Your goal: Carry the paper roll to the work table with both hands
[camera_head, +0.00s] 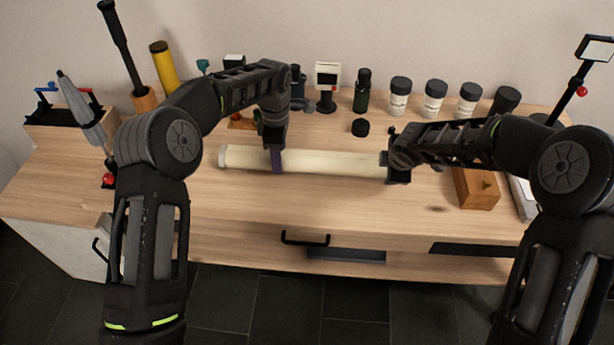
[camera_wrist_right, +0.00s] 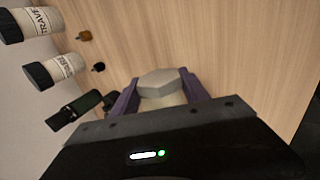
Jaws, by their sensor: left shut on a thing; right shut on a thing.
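The paper roll (camera_head: 335,163) is a long cream cylinder lying level from left to right over the wooden work table (camera_head: 330,215). I cannot tell whether it touches the tabletop. My left gripper (camera_head: 277,160) reaches down from behind and is shut around the roll, left of its middle. My right gripper (camera_head: 393,168) is shut on the roll's right end. In the right wrist view its purple fingers (camera_wrist_right: 157,90) flank the roll's pale end (camera_wrist_right: 157,82). The roll's right tip is hidden by the gripper in the head view.
Several white jars with black lids (camera_head: 435,98) and a dark green bottle (camera_head: 362,90) stand along the back. A wooden box (camera_head: 476,188) is at the right, a tool rack (camera_head: 60,112) at the left. The front strip of tabletop is clear.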

